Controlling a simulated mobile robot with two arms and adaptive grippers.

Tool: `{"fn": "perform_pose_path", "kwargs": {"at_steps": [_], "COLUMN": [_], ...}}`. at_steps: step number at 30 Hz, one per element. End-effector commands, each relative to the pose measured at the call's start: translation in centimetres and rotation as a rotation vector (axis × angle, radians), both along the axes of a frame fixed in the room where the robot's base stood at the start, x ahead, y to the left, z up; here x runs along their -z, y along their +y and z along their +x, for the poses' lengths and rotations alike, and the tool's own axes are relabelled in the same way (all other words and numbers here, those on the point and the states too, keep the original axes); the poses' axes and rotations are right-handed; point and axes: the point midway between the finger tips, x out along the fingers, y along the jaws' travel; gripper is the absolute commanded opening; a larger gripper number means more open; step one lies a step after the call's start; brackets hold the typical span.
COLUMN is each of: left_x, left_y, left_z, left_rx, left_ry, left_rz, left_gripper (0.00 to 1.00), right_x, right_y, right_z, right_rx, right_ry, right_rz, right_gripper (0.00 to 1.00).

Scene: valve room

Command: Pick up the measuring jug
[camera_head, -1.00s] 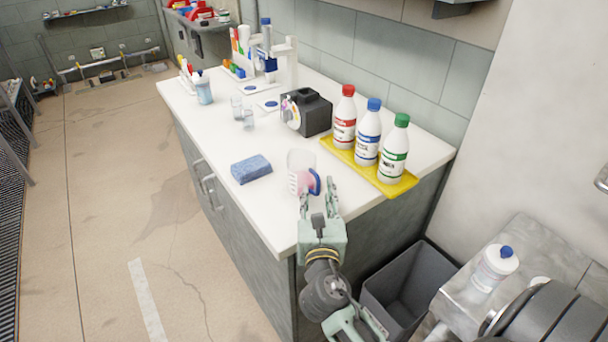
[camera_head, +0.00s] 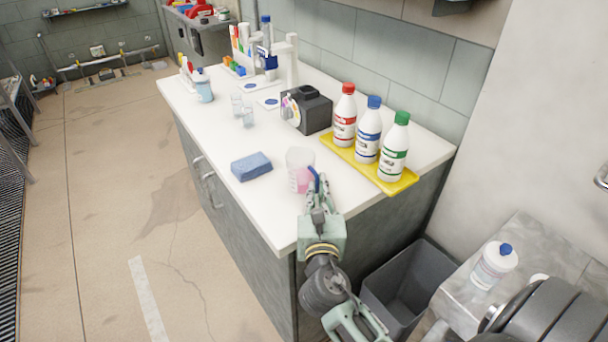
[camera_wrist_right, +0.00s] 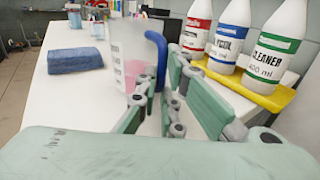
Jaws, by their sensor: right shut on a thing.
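The measuring jug (camera_head: 300,168) is clear with pink markings or contents and a blue handle. It stands upright on the white counter (camera_head: 270,207) near its front end. My right gripper (camera_head: 314,196) is shut on the jug's blue handle, on the side nearest me. In the right wrist view the jug (camera_wrist_right: 128,52) is just beyond the fingers, and the blue handle (camera_wrist_right: 157,52) runs down between them; its lower part is hidden by the fingers. My left gripper is not in view.
A blue sponge (camera_head: 251,166) lies left of the jug. A yellow tray (camera_head: 399,187) with three capped bottles stands to the right. A black box (camera_head: 313,113) and small glasses (camera_head: 248,117) are behind. A grey bin (camera_head: 407,285) stands on the floor beside the counter.

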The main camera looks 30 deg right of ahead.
Motion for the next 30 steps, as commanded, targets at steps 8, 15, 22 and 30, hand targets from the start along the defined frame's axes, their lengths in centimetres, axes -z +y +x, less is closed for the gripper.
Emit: {"fn": "perform_pose_path", "kwargs": {"at_steps": [8,15,22,30], "left_x": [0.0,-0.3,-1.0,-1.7], "left_y": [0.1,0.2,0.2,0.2], "left_z": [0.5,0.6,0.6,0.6], "left_rx": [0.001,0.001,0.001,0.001], "left_ry": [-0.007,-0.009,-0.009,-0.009], "left_rz": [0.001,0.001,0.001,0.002], "left_gripper": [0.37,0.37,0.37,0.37], "right_x": [0.2,-0.6,-2.6,-5.0], "right_y": [-0.1,-0.1,-0.1,-1.2], "right_z": [-0.1,-0.1,0.0,-1.2], "right_rx": [0.004,0.003,0.002,0.003], "right_ry": [0.007,0.005,0.001,0.002], "right_rz": [-0.001,-0.002,-0.001,-0.003], "right_gripper": [0.00,0.00,0.00,0.00]}}
